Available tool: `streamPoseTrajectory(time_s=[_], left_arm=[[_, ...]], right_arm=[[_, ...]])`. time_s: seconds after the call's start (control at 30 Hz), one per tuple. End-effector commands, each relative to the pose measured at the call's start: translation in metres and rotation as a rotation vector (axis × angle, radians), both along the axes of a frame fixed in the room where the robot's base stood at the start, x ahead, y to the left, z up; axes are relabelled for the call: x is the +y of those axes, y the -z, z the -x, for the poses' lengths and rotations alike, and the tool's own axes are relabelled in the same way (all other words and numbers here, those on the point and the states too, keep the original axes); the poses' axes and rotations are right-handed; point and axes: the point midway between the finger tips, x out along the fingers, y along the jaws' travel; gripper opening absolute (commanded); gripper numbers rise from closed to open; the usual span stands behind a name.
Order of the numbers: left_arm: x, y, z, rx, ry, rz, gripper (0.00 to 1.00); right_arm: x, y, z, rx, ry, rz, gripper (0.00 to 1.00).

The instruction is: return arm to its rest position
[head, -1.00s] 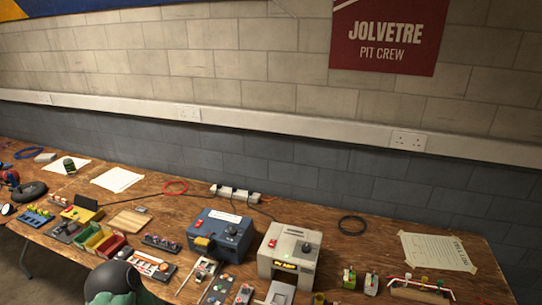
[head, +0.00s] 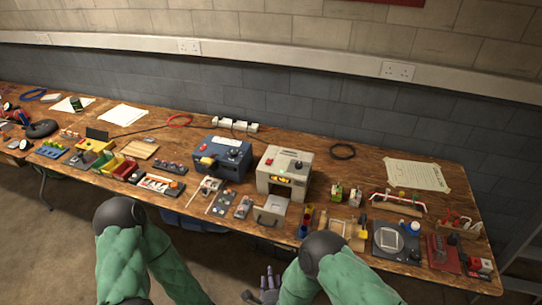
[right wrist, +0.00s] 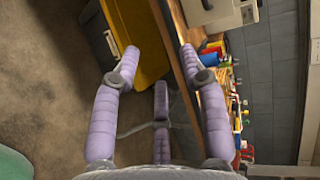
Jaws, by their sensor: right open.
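My right gripper (head: 265,290) shows at the bottom edge of the head view, below the table's front edge and partly cut off. In the right wrist view my right gripper (right wrist: 158,62) has its lavender fingers spread wide with nothing between them. It is beside the table edge, with the floor behind it. My left arm (head: 130,265) shows only as a green sleeve and dark joint at the lower left; its gripper is out of view.
The wooden table (head: 440,180) carries a blue charger unit (head: 222,158), a pale grey unit (head: 284,172) and many small parts. A blue bin (head: 195,222) sits under it. A yellow-and-black container (right wrist: 150,30) stands by the table. Open floor (head: 50,270) lies at the left.

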Motion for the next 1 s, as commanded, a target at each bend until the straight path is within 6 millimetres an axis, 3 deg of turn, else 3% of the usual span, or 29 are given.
streamPoseTrajectory(time_s=[0.27,0.47,0.7,0.9,1.0], left_arm=[[0.000,0.000,0.001,0.003,0.001,0.001,0.40],[0.000,0.000,0.001,0.002,0.001,0.000,0.40],[0.000,0.000,0.001,0.002,0.001,0.000,0.40],[0.000,0.000,0.001,0.002,0.001,0.000,0.40],[0.000,0.000,0.001,0.002,0.001,0.000,0.40]], right_arm=[[-0.016,0.031,-0.002,0.182,-0.094,0.166,0.44],[-0.038,0.061,0.010,0.386,-0.265,0.333,0.44],[-0.073,0.092,0.067,0.650,-0.674,0.522,0.44],[-0.093,0.094,0.122,0.739,-1.010,0.579,0.44],[-0.097,0.091,0.140,0.750,-1.115,0.585,0.44]])
